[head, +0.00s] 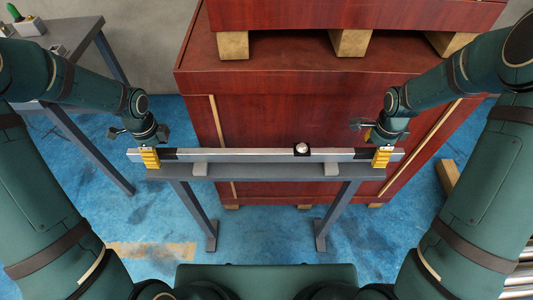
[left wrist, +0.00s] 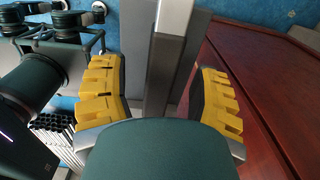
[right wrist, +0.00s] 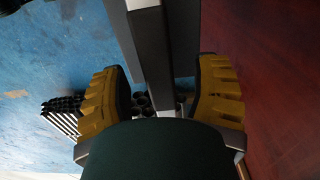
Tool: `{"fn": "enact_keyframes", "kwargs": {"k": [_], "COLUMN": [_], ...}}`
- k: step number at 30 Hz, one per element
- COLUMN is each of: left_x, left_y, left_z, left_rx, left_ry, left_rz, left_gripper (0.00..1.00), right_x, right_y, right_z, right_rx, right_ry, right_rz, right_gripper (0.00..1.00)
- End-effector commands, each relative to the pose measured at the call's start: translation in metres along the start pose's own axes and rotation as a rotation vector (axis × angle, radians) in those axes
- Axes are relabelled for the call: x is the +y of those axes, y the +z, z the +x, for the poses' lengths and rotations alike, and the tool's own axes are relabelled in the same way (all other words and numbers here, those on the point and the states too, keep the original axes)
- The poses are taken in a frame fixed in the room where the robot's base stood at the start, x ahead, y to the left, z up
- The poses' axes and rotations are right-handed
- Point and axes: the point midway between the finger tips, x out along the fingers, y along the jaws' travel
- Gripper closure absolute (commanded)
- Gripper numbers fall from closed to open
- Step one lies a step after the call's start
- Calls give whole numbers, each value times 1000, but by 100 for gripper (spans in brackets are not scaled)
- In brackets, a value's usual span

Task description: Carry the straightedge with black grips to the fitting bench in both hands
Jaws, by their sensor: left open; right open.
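The straightedge (head: 250,155) is a long silver bar with a black grip near each end. It lies level across two small pads on a narrow grey stand (head: 265,172). A small shiny ball in a dark seat (head: 301,149) is on it, right of centre. My left gripper (head: 150,157) is open at the left end; in the left wrist view its yellow fingers (left wrist: 160,95) stand either side of the bar, with gaps. My right gripper (head: 382,157) is open at the right end; its fingers (right wrist: 160,95) also straddle the bar, apart from it. The fingers partly hide the grips in the head view.
A large red-brown crate (head: 280,110) stands close behind the stand, with another stacked on wooden blocks above it. A grey bench (head: 70,35) with a green item (head: 15,12) is at the upper left. Blue floor (head: 110,220) is open to the left.

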Motion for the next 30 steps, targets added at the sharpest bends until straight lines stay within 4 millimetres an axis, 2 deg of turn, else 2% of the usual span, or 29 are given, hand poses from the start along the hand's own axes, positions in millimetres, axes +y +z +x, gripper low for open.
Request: {"fn": "enact_keyframes", "kwargs": {"k": [6, 17, 20, 22, 23, 30], "left_x": [0, 0, 0, 0, 0, 0], "left_y": [0, 0, 0, 0, 0, 0], "left_z": [18, 20, 20, 20, 20, 21], "left_rx": [0, 0, 0, 0, 0, 0], "left_ry": [0, -1, -1, -1, -1, 0], "left_rz": [0, 1, 0, 1, 0, 0], "left_gripper": [38, 38, 68, 92, 100, 100], "right_x": [0, 0, 0, 0, 0, 0], "right_y": [0, 0, 0, 0, 0, 0], "right_z": [18, 20, 20, 20, 20, 21], "right_rx": [0, 0, 0, 0, 0, 0], "right_ry": [0, -1, -1, -1, -1, 0], "right_rz": [-1, 0, 0, 0, 0, 0], "right_gripper": [38, 38, 68, 92, 100, 100]}}
